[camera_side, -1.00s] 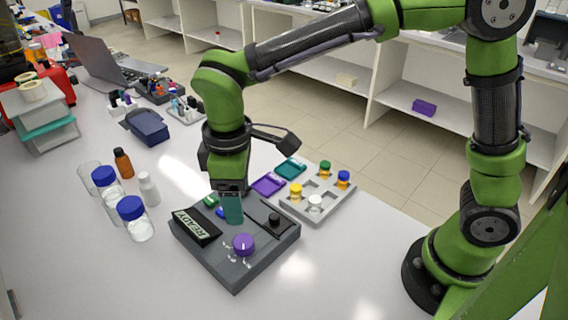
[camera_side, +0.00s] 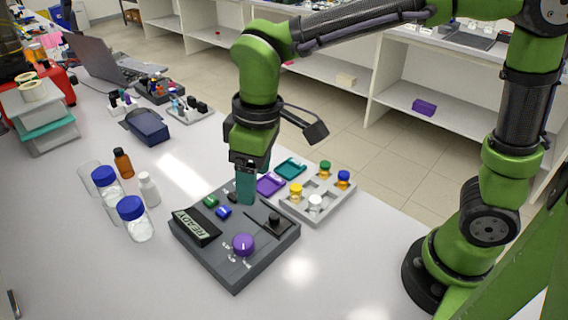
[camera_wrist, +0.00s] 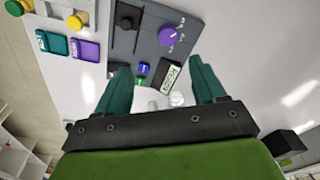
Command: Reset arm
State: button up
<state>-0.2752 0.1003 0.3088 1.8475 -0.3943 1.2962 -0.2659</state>
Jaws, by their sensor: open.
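My gripper (camera_side: 246,186) has teal fingers and hangs above the back edge of the grey rig in the side view. In the wrist view the two fingers of my gripper (camera_wrist: 160,92) stand wide apart with nothing between them. The grey rig (camera_side: 232,262) lies on the bench. It carries a display reading READY (camera_side: 197,228), a purple knob (camera_side: 243,244), a green button (camera_side: 210,201), a blue button (camera_side: 223,212) and a black lever (camera_side: 273,219). In the wrist view the buttons and display lie beyond the fingertips.
A grey tray (camera_side: 330,205) with several coloured-cap vials stands right of the rig. Blue-capped jars (camera_side: 139,230) and a brown bottle (camera_side: 123,164) stand to the left. The bench's front is clear.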

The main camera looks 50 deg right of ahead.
jog(key=s+d+r+m+t, duration=0.1)
jog(key=s+d+m+t, duration=0.1)
jog(key=d, duration=0.3)
jog(key=s+d+r+m+t+y, duration=0.1)
jog(key=s+d+m+t, duration=0.1)
jog(key=d, duration=0.4)
jog(key=s+d+r+m+t, duration=0.2)
jog(key=s+d+m, duration=0.2)
jog(key=d+m, duration=0.1)
jog(key=shift+d+m, duration=0.4)
jog(key=shift+d, duration=0.05)
